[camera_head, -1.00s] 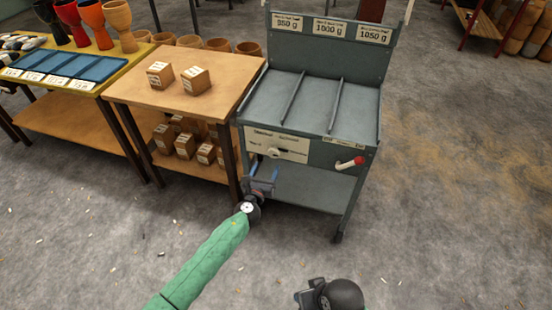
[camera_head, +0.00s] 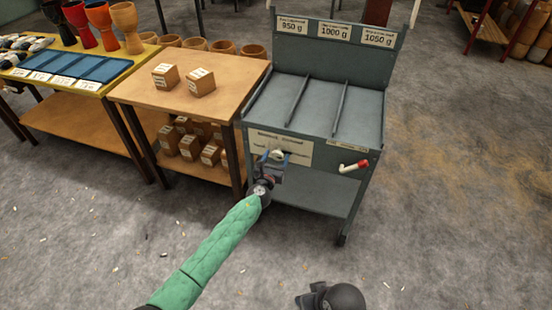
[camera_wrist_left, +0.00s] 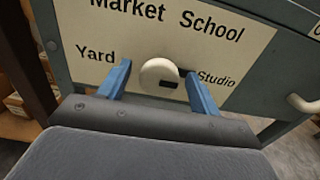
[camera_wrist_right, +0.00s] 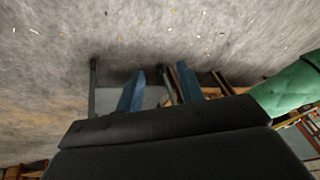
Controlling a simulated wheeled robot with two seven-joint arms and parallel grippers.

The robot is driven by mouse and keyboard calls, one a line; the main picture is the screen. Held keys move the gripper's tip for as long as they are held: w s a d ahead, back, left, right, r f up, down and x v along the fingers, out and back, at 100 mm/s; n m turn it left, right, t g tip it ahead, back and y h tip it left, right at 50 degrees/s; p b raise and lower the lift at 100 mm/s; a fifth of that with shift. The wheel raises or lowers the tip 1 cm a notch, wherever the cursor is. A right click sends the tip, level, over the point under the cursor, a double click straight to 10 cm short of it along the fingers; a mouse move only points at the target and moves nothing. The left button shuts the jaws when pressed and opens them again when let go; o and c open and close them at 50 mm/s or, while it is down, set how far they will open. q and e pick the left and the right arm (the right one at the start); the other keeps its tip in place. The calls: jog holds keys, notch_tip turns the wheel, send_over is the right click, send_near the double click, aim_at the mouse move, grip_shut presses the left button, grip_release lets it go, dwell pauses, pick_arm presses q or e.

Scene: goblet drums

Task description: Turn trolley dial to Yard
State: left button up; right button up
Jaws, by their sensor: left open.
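The trolley dial is a cream round knob (camera_wrist_left: 158,72) on a cream plate (camera_wrist_left: 225,62) on the trolley's front. The plate reads Market, School, Yard and Studio in the left wrist view. Yard is to the left of the knob and Studio to the right. A dark mark shows on the knob's lower right, on the Studio side. My left gripper (camera_head: 276,160) is open at the dial, its blue fingers on either side of the knob; I cannot tell whether they touch it. My right gripper (camera_wrist_right: 160,72) is open and empty, low over the floor.
The grey trolley (camera_head: 312,108) has a red-tipped white handle (camera_head: 354,166) right of the dial. A wooden table (camera_head: 222,97) with small boxes stands close on its left. Goblet drums (camera_head: 98,22) stand farther left.

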pick_arm(q)
jog(key=c, duration=0.9)
jog(key=shift+c, duration=0.2)
